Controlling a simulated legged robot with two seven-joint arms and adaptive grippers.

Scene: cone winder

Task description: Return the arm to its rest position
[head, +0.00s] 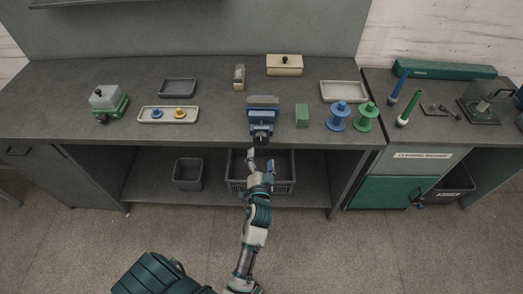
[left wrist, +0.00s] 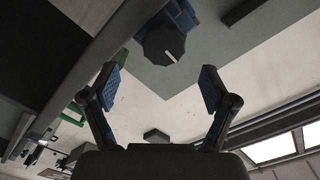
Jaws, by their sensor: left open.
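My left arm reaches up from the bottom middle of the head view. Its gripper (head: 261,160) is in front of the bench's front edge, just below the blue vise-like device (head: 263,118) in the picture. The gripper is open and empty. In the left wrist view the two blue-padded fingers (left wrist: 160,88) stand wide apart with nothing between them. Beyond them, at the top, is a dark knob (left wrist: 163,46) on a blue part, apart from the fingers. My right gripper is in neither view.
The grey bench (head: 220,122) holds a white tray (head: 191,120) with small spools, a green block (head: 302,116), a blue spool (head: 338,117) and a green spool (head: 366,117). A dark crate (head: 285,185) stands on the shelf behind the gripper. The floor in front is clear.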

